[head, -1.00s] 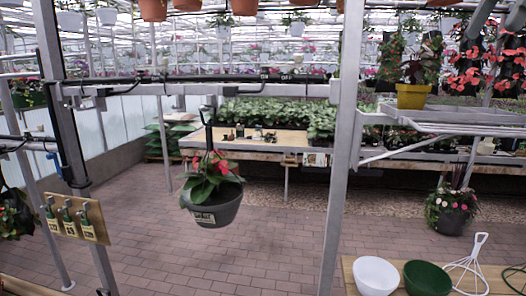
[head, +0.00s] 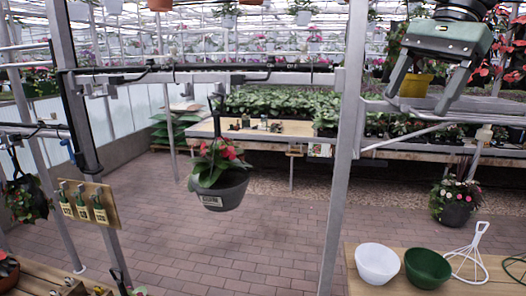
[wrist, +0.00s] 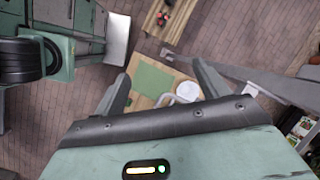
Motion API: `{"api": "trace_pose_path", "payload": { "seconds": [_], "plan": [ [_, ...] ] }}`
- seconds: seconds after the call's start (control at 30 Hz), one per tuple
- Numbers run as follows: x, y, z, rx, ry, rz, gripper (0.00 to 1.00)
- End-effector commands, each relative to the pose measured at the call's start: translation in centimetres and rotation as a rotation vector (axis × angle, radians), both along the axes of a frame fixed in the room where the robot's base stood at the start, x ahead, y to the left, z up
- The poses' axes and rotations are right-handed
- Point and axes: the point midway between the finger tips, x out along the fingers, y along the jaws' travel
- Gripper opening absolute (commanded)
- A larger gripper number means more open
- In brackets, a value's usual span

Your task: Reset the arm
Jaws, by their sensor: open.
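My gripper (head: 426,88) is at the upper right of the head view, fingers pointing down, spread apart with nothing between them. In the wrist view my gripper (wrist: 160,88) also shows two separated fingers, with floor and a wooden surface far below. A grey hanging pot (head: 222,192) with red flowers hangs from the rail left of centre, well apart from my gripper.
A wooden table (head: 340,272) at the lower right holds a white bowl (head: 377,264), a green bowl (head: 427,268) and a white wire hanger (head: 468,262). A metal post (head: 342,150) stands left of my gripper. Brick floor (head: 240,255) is open in the middle.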

Motion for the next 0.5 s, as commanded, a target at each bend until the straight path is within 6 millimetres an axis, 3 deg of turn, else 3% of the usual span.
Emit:
{"api": "trace_pose_path", "payload": {
  "seconds": [0.1,0.23,0.4,0.5],
  "plan": [
    [-2.3,4.9,-6.0,-0.040,-0.058,0.291,0.73],
    [-6.6,9.3,-13.0,-0.094,-0.144,0.664,0.73],
    [-12.7,11.8,-20.1,-0.150,-0.236,1.088,0.73],
    [-15.6,12.1,-23.0,-0.173,-0.277,1.285,0.73]
  ]
}}
